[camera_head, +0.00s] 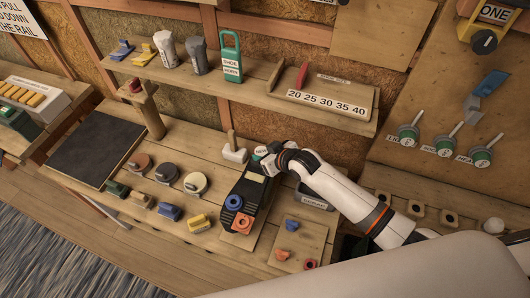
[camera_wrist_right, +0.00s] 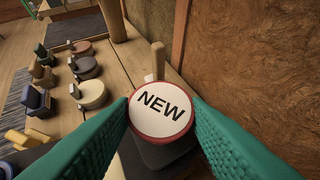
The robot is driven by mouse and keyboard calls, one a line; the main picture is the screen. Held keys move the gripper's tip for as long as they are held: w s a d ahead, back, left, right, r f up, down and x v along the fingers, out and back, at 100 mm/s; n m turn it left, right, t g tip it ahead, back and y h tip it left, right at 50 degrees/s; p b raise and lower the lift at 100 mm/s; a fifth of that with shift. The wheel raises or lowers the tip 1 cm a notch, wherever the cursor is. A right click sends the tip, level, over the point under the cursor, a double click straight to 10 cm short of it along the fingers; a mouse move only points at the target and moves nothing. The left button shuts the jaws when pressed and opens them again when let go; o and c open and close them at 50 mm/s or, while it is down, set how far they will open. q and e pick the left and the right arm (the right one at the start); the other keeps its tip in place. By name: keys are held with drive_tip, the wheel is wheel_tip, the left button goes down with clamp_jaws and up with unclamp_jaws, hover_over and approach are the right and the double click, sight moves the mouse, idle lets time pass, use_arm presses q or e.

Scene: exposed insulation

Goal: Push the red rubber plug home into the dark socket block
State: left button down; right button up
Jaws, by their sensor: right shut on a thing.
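The red rubber plug (camera_wrist_right: 161,113) shows in the right wrist view as a round piece with a red rim and a white face marked NEW. My right gripper (camera_wrist_right: 161,112) is shut on it, with a teal finger on each side. In the head view the plug's pale label (camera_head: 261,152) shows at the tip of my right gripper (camera_head: 268,158), over the far end of the dark socket block (camera_head: 262,190). The gripper hides that end. I cannot tell whether the plug sits in the block or how deep. My left gripper is not in view.
A white block with an upright wooden handle (camera_head: 233,152) stands just left of the gripper. A shelf (camera_head: 225,88) runs behind. A small board (camera_head: 300,243) with plugs lies to the right.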

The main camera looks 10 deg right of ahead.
drive_tip(key=shift+f+b, duration=0.35)
drive_tip(key=shift+f, duration=0.2)
drive_tip(key=o, duration=1.3)
drive_tip(key=shift+c, duration=0.2)
drive_tip(key=v, duration=1.2)
drive_tip(key=shift+b, duration=0.4)
drive_tip(key=shift+a, duration=0.1)
